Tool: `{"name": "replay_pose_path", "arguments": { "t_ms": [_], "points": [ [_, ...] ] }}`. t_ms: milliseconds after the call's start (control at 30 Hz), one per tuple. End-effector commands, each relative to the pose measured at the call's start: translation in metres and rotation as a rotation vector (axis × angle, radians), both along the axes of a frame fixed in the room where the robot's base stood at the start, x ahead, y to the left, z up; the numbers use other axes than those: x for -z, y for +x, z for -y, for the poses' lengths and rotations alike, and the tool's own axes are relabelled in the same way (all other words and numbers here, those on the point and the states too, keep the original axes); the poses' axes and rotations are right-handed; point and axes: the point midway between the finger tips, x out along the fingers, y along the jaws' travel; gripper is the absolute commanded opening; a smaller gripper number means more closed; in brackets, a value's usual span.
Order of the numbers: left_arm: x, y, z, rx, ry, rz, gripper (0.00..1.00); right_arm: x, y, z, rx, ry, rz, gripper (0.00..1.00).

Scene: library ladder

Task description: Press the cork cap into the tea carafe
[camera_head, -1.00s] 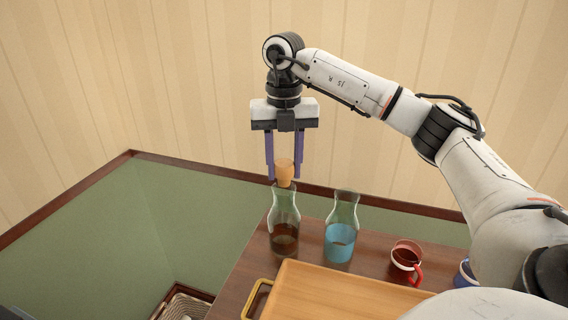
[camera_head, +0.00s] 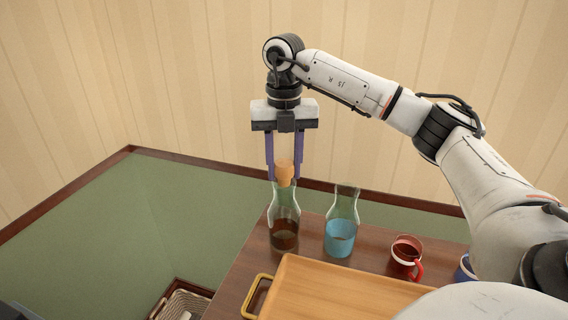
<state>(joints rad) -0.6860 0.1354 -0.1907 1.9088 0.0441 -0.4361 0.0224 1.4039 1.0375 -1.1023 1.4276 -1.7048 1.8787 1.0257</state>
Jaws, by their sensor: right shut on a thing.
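The tea carafe (camera_head: 284,215) is clear glass with dark brown tea in its lower part. It stands upright on the wooden table at the back left. The tan cork cap (camera_head: 285,172) is upright at the carafe's mouth, its wide top above the rim. My right gripper (camera_head: 285,172) points straight down from above, its purple fingers shut on the cork cap from both sides. How deep the cap's lower end sits in the neck is hard to tell. My left gripper is not in view.
A second carafe (camera_head: 341,238) with blue liquid stands close on the right. A red mug (camera_head: 406,257) and a blue cup (camera_head: 465,270) are further right. A wooden tray (camera_head: 330,293) with a yellow handle lies in front. A basket (camera_head: 181,303) is below at the left.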

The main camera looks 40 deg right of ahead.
Motion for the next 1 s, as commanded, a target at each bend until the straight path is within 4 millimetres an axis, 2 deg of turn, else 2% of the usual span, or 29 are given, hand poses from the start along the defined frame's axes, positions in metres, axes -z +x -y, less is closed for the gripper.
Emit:
{"name": "replay_pose_path", "arguments": {
  "t_ms": [533, 567, 667, 1000],
  "points": [
    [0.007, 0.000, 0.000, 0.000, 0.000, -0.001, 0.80, 0.014, 0.000, 0.000, 0.000, 0.000, 0.000, 0.11],
    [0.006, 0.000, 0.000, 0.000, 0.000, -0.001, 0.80, 0.014, 0.000, 0.000, 0.000, 0.000, 0.000, 0.38],
    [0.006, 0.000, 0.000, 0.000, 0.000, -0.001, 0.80, 0.014, 0.000, 0.000, 0.000, -0.001, -0.001, 0.55],
    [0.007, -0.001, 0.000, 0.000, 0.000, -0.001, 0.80, 0.014, -0.001, 0.001, 0.001, -0.002, -0.004, 0.57]
  ]
}}
